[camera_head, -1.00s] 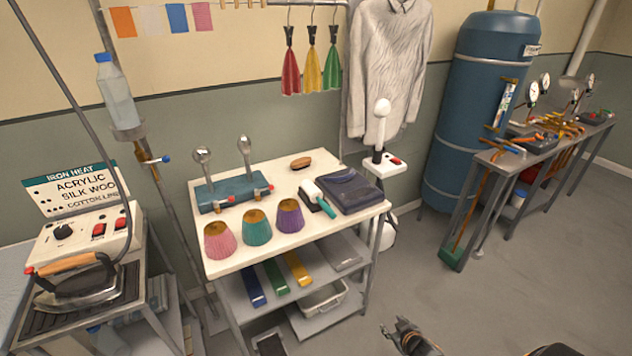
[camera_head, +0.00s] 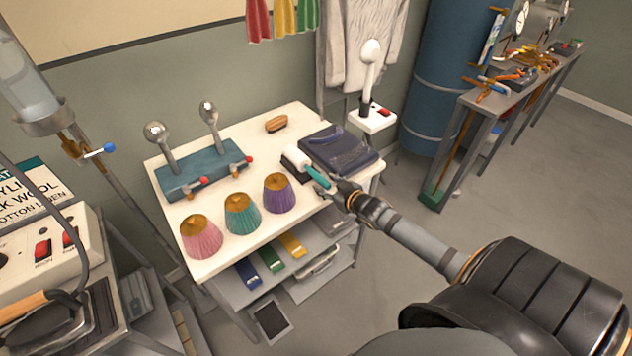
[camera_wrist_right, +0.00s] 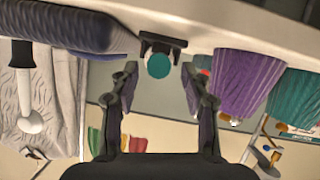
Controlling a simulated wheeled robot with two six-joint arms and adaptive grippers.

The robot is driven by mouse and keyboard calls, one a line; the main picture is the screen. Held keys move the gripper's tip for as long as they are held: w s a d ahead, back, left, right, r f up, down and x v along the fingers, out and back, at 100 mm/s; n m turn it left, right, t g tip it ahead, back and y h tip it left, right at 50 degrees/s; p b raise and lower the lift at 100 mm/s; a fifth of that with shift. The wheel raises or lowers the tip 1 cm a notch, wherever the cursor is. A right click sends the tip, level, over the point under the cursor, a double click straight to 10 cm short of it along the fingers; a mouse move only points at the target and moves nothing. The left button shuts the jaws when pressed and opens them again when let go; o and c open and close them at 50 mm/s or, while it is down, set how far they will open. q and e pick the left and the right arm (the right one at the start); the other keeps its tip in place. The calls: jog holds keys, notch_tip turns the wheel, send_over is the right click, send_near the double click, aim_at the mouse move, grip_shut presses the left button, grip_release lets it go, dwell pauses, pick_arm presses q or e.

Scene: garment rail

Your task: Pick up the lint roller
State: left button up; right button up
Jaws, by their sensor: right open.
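The lint roller has a white roll and a teal handle (camera_head: 318,177). My right gripper (camera_head: 333,191) is open at the end of the handle, near the table edge. In the right wrist view the round teal handle end (camera_wrist_right: 158,66) sits centred ahead between the two spread fingertips (camera_wrist_right: 160,78). I cannot tell whether the tips reach around it. My left gripper is not in view.
Pink, teal and purple pleated cups (camera_head: 279,194) stand left of the roller. Behind them are a blue block with two metal knobs (camera_head: 200,170) and a wooden brush (camera_head: 276,123). A white steamer head (camera_head: 371,55) stands behind the garment. A shelf lies below the table top.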

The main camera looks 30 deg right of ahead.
aim_at(319, 178)
jog(key=shift+w, duration=0.15)
jog(key=shift+w+f, duration=0.1)
jog(key=shift+w, duration=0.05)
jog(key=b+x, duration=0.1)
jog(key=x, duration=0.3)
jog(key=shift+w+f, duration=0.1)
jog(key=shift+w, duration=0.35)
jog(key=shift+s, duration=0.15)
jog(key=shift+c, duration=0.5)
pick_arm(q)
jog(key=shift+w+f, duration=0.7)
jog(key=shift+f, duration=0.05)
pick_arm(e)
grip_shut()
